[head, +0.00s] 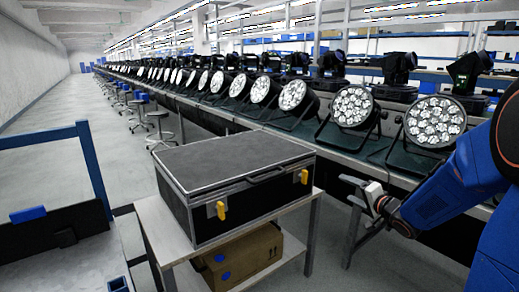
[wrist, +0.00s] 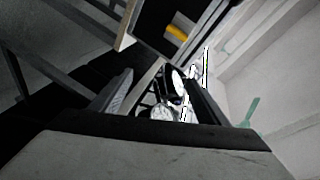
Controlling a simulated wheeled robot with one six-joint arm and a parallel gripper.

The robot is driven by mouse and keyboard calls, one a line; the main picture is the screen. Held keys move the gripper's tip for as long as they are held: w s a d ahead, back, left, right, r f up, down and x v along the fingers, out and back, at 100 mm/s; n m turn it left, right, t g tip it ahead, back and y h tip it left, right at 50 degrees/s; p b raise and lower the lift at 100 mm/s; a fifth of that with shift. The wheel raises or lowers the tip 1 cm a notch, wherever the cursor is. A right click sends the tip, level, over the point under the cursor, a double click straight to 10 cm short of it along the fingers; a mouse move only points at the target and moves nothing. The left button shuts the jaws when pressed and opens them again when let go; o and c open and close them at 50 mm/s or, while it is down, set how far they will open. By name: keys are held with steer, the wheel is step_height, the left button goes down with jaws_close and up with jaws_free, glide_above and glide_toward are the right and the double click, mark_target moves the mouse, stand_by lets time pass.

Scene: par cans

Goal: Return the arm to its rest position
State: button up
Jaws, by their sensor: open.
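My gripper (head: 354,190) is at the lower right of the head view, to the right of the black flight case and in front of the long bench. The blue arm reaches in from the right edge. In the wrist view the two fingers of my gripper (wrist: 158,92) stand apart with nothing between them. Par cans show in the gap beyond, tilted in the picture.
The closed black case (head: 235,190) with yellow latches stands on a small table (head: 155,225), with a cardboard box (head: 240,258) below. Par cans (head: 352,106) line the long bench. A blue-framed cart (head: 95,170) stands left. The aisle floor behind it is clear apart from stools.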

steer(key=s+d+r+n+g+h, duration=0.15)
steer(key=s+h, duration=0.25)
steer(key=s, duration=0.4)
steer(key=s+d+r+n+g+h, duration=0.1)
steer(key=s+r+n+g+h, duration=0.15)
steer(key=s, duration=0.55)
steer(key=s+a+f+n+g, duration=0.1)
steer(key=s+a+g, duration=0.1)
steer(key=s, duration=0.6)
steer(key=s+a+f+n+g+y, duration=0.1)
steer(key=s+a+f+n+g, duration=0.1)
steer(key=s, duration=0.7)
steer(key=s+a+f+n+g, duration=0.2)
steer(key=s+a, duration=0.2)
steer(key=s, duration=0.5)
steer(key=shift+f, duration=0.15)
